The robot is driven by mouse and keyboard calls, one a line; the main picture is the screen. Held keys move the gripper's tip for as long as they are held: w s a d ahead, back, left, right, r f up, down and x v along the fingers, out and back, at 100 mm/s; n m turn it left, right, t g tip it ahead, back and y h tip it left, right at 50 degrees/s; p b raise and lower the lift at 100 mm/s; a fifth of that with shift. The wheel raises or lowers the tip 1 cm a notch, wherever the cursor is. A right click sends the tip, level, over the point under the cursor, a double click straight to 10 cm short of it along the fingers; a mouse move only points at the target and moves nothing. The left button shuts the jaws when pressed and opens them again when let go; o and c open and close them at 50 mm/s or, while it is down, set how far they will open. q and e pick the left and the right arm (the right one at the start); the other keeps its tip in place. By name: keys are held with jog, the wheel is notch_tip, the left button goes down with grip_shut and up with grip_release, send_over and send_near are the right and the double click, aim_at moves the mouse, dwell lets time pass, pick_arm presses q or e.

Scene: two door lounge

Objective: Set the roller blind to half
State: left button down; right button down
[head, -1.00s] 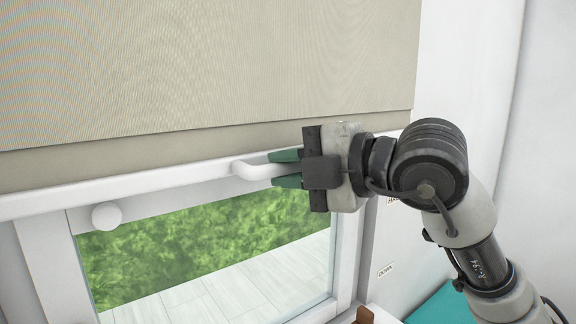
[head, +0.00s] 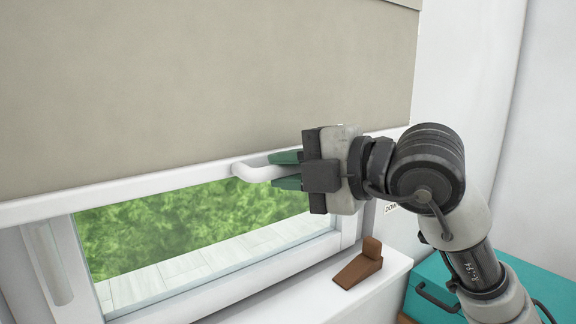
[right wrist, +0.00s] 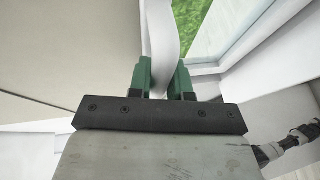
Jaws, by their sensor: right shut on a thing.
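The beige roller blind (head: 200,90) hangs in front of the upper part of the window in the head view. Its white bottom bar (head: 100,202) carries a white bent handle (head: 246,172). My right gripper (head: 274,170) is shut on the handle, with green fingers above and below it. The right wrist view shows the handle (right wrist: 160,45) between the two green fingers. A wall label reading DOWN (head: 390,208) is partly visible below the bar, behind my arm. No other label shows now. My left gripper is out of view.
Green foliage and pale decking show through the glass (head: 190,235) below the bar. A brown wedge (head: 360,266) stands on the white sill (head: 310,292). A teal box (head: 430,290) is at lower right, partly behind my right arm.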

jog(key=c, duration=1.1)
grip_release()
jog(key=b+v, duration=0.1)
jog(key=v, duration=0.9)
jog(key=shift+s+d+r, duration=0.15)
jog(key=shift+s+d, duration=0.1)
jog(key=shift+d, duration=0.05)
jog(key=shift+a, duration=0.1)
